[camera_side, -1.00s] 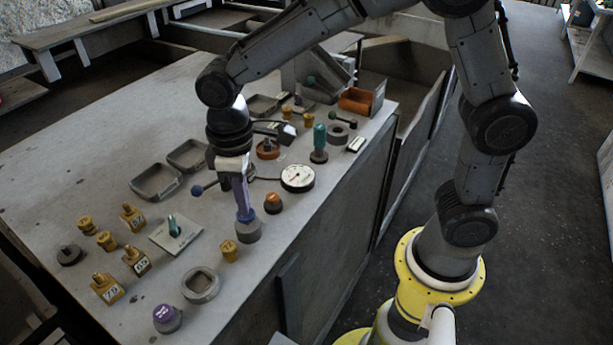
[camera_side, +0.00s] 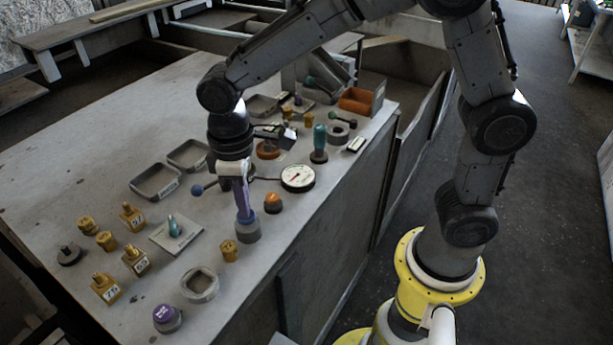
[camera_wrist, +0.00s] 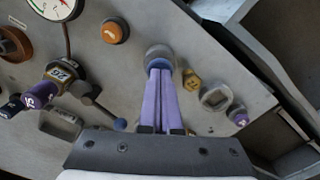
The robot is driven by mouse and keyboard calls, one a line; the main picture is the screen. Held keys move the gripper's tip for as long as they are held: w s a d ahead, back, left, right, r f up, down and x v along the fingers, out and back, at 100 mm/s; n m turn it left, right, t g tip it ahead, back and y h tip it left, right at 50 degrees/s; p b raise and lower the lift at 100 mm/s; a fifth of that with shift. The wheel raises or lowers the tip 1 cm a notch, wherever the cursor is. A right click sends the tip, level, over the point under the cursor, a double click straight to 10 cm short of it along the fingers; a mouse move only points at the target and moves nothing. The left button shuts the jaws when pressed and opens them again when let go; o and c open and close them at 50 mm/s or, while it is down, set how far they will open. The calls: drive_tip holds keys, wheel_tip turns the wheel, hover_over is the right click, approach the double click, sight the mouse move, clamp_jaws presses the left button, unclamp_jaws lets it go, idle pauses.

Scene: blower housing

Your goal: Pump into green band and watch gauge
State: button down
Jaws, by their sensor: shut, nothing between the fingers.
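My gripper (camera_side: 243,214) has purple fingers, closed together and pointing down. Their tips are at the blue top of a short grey round pump-like part (camera_side: 248,234), and appear to touch it. The wrist view shows the fingers (camera_wrist: 160,72) meeting over the same grey round part (camera_wrist: 160,52), hiding part of its top. A white round gauge (camera_side: 298,178) with a red needle stands behind and to the right. Its edge, with green and red marks, shows cut off in the wrist view (camera_wrist: 55,8). I cannot read the needle against the band.
An orange-topped button (camera_side: 273,203) stands close to the right of my gripper. A brass weight (camera_side: 229,250) and a grey square-holed ring (camera_side: 200,285) stand in front. A blue-balled lever (camera_side: 197,190) is to the left. Shallow grey trays (camera_side: 155,182) lie beyond it.

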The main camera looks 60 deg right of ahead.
drive_tip(key=shift+f, duration=0.55)
drive_tip(key=shift+r, duration=0.9)
idle(0.6)
